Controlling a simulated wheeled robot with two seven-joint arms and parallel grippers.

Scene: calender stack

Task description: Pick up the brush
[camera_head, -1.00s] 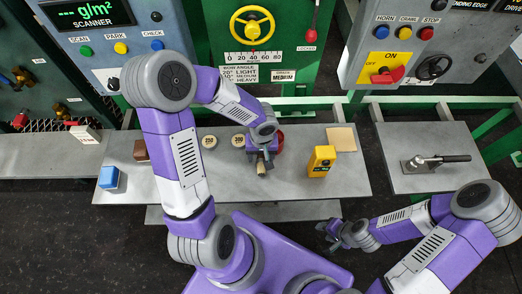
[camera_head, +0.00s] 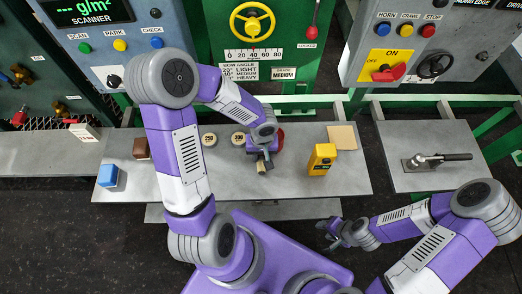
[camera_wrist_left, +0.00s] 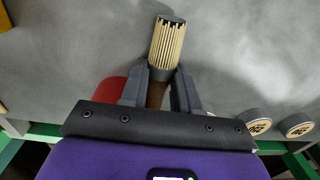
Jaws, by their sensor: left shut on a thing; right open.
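The brush shows its tan ribbed bristle head (camera_wrist_left: 167,45) with a dark end cap in the left wrist view. Its brown handle lies between the fingers of my left gripper (camera_wrist_left: 160,82), which is shut on it. In the head view the brush's pale end (camera_head: 262,167) sticks out below my left gripper (camera_head: 263,153), over the grey bench top. I cannot tell whether the brush touches the bench. My right gripper (camera_head: 332,233) is open and empty, low in front of the bench's right end.
A yellow device (camera_head: 322,159) and a tan square pad (camera_head: 342,137) are on the grey bench (camera_head: 225,180) to the right. Two round discs (camera_head: 209,139), (camera_head: 241,138), a brown block (camera_head: 141,148) and a blue-white block (camera_head: 108,176) are left. A red round thing (camera_wrist_left: 112,89) is beside the gripper.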

